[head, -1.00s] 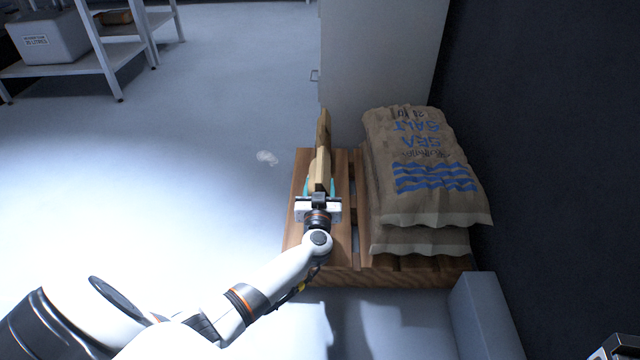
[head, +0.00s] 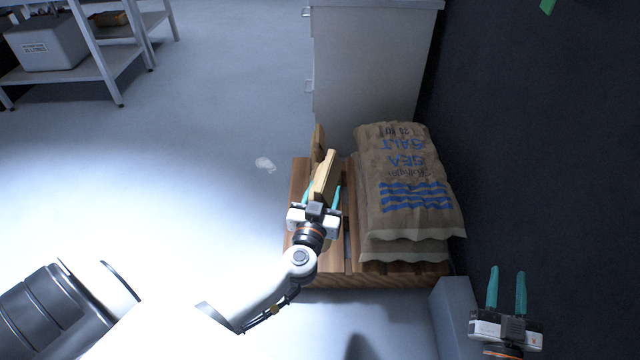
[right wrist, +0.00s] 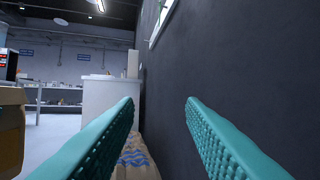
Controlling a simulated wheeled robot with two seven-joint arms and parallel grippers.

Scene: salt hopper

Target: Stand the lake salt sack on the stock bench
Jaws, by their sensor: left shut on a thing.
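My left gripper (head: 323,200) is shut on a narrow tan slab-like thing (head: 327,174), seen nearly edge-on above the pallet. No label shows on it, so I cannot tell whether it is the lake salt sack. A second tan thing (head: 318,143) stands upright just behind it. My right gripper (head: 507,290) is open and empty at the lower right, apart from everything; its teal fingers also show in the right wrist view (right wrist: 160,125). I cannot tell which piece of furniture is the stock bench.
Sacks printed SEA SALT (head: 408,165) lie stacked on the wooden pallet (head: 300,180). A pale cabinet (head: 365,70) stands behind, a dark wall (head: 540,150) at right. A grey box (head: 452,310) is in front. Metal shelving (head: 110,85) stands far left; open floor lies between.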

